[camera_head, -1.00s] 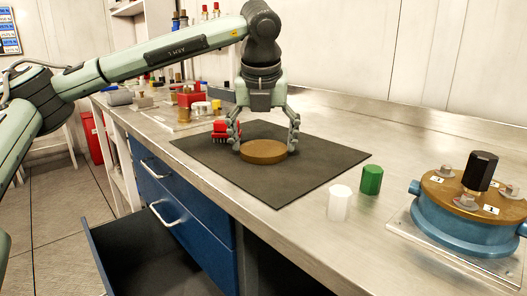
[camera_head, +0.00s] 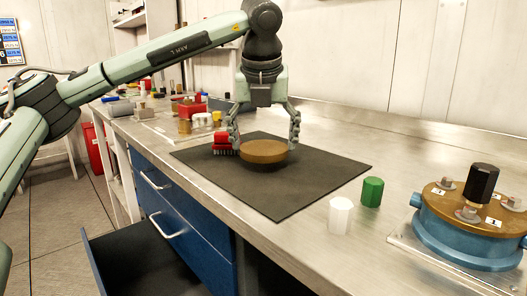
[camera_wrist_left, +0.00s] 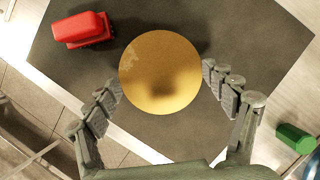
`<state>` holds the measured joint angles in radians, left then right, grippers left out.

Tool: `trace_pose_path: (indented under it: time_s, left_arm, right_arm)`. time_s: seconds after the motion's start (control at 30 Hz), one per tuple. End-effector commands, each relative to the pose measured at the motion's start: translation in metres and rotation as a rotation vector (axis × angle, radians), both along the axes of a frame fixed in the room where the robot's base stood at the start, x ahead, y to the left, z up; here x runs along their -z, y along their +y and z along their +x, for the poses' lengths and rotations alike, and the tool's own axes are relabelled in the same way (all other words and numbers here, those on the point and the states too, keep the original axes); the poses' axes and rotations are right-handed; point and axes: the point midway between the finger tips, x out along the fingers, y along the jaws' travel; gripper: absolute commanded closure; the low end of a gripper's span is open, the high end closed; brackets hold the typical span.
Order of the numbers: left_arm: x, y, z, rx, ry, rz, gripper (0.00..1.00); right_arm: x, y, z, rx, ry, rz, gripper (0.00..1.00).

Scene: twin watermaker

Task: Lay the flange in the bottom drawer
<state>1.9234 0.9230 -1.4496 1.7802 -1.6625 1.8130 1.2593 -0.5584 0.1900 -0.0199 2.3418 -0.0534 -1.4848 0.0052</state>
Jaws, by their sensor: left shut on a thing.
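The flange, a flat round brass-coloured disc (camera_head: 263,152), is held level a little above the dark mat (camera_head: 290,200), with a dark shadow under it. My left gripper (camera_head: 265,146) points down and is shut on it, one finger on each side of the rim. In the left wrist view the flange (camera_wrist_left: 160,72) lies between the fingers of the gripper (camera_wrist_left: 163,85). The bottom drawer (camera_head: 140,260) stands pulled out at the lower left in the head view, and the part of its dark inside that shows is empty. My right gripper is not in view.
A white piece (camera_head: 340,216) and a green piece (camera_head: 372,191) stand right of the mat. A blue housing (camera_head: 465,235) is at the far right. The closed upper drawer (camera_head: 185,200) is above the open one.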

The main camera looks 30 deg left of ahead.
Motion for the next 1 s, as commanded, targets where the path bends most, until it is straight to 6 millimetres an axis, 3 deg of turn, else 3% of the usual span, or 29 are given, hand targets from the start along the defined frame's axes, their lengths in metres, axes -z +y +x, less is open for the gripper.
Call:
trace_pose_path:
  time_s: [0.1,0.8,1.0]
  left_arm:
    - [-0.018,0.000,0.000,0.000,-0.007,-0.003,0.76]
    - [-0.077,0.082,-0.056,-0.002,-0.008,-0.003,0.76]
    - [-0.083,0.093,-0.063,0.000,-0.007,-0.001,0.76]
  right_arm:
    - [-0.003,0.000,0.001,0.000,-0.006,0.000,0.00]
    - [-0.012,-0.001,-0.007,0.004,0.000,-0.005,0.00]
    - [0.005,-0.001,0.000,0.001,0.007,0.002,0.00]
